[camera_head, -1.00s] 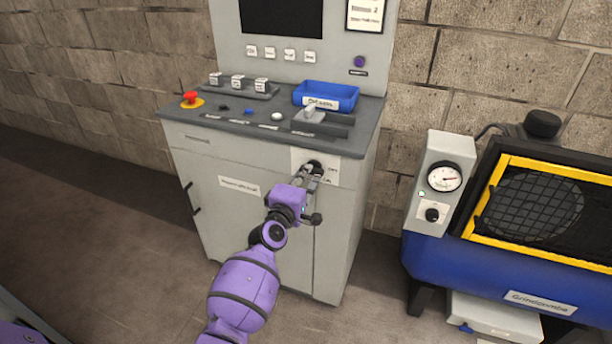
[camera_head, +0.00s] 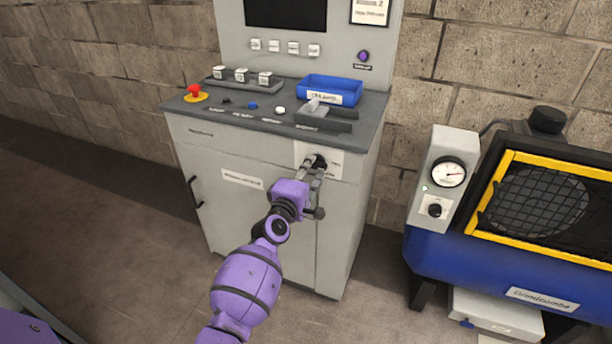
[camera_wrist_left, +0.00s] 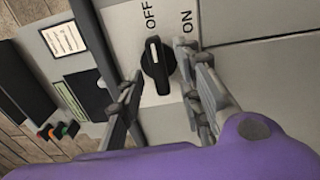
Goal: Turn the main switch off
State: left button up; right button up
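The main switch is a black rotary knob (camera_wrist_left: 158,66) on a white plate (camera_wrist_left: 126,22) marked OFF and ON. Its white pointer mark lies at the end toward OFF in the left wrist view. In the head view the knob (camera_head: 319,161) is on the upper right of the grey cabinet's front, partly hidden by my gripper. My left gripper (camera_head: 312,174) is at the plate. In the left wrist view its fingers (camera_wrist_left: 163,88) stand open on either side of the knob, with a visible gap on each side. My right gripper is not in view.
The cabinet (camera_head: 240,225) has a sloping top with a red emergency button (camera_head: 194,92), several small buttons and a blue tray (camera_head: 331,89). A blue machine (camera_head: 470,262) with a gauge (camera_head: 449,172) stands to the right. The floor in front is clear.

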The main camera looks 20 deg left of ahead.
pick_arm(q)
jog(key=s, duration=1.2)
jog(key=shift+a, duration=0.15)
